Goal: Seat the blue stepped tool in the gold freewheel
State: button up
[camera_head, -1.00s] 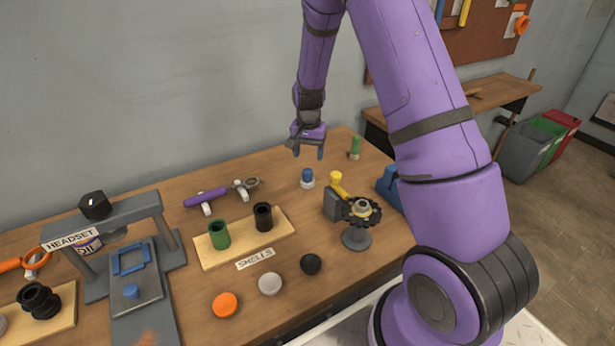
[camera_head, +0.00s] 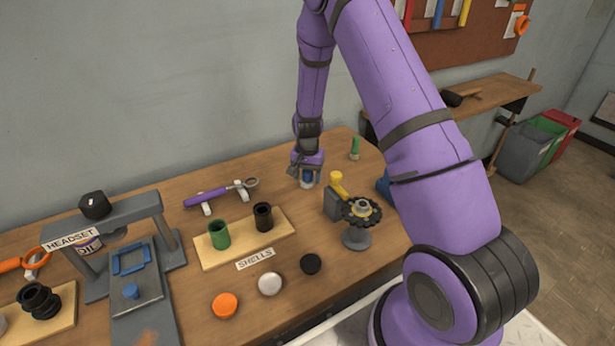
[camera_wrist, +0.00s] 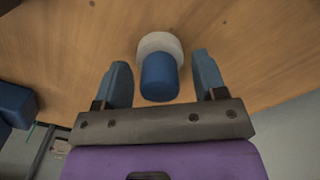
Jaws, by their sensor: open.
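The blue stepped tool (camera_head: 307,177) stands upright on the bench in a pale round base, partly hidden by my gripper in the head view. In the wrist view the blue tool (camera_wrist: 159,77) lies between my two open fingers, with the pale base (camera_wrist: 160,43) beyond it. My gripper (camera_head: 307,178) is open and lowered around the tool, with a gap on each side; it also shows in the wrist view (camera_wrist: 162,80).
A grey block with a yellow-handled part (camera_head: 338,186) stands between the tool and the freewheel. A green-topped piece (camera_head: 355,147) is behind to the right.

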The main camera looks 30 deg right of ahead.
jog(key=c, duration=1.1)
jog(key=shift+o, duration=0.2)
jog(key=shift+r, duration=0.2)
